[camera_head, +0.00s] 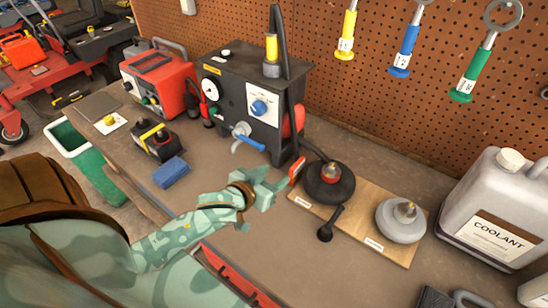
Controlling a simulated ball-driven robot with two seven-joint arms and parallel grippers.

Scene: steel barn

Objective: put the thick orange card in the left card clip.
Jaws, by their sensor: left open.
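A small orange-red flat piece (297,170), which looks like the thick card, stands on edge just beyond the fingertips of my left gripper (277,181). My left gripper is open, and I cannot tell whether a finger touches the piece. To the right, a wooden board (350,224) carries a black round base (329,185) with a reddish top at its left and a grey round base (400,220) at its right. A small label lies in front of each. I cannot make out clip jaws on either base. My right gripper is out of view.
A black machine (240,95) with a blue knob stands behind my left gripper. A red unit (160,80), a blue block (171,172) and a small dark box (153,142) are to the left. A coolant jug (497,205) stands at the right.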

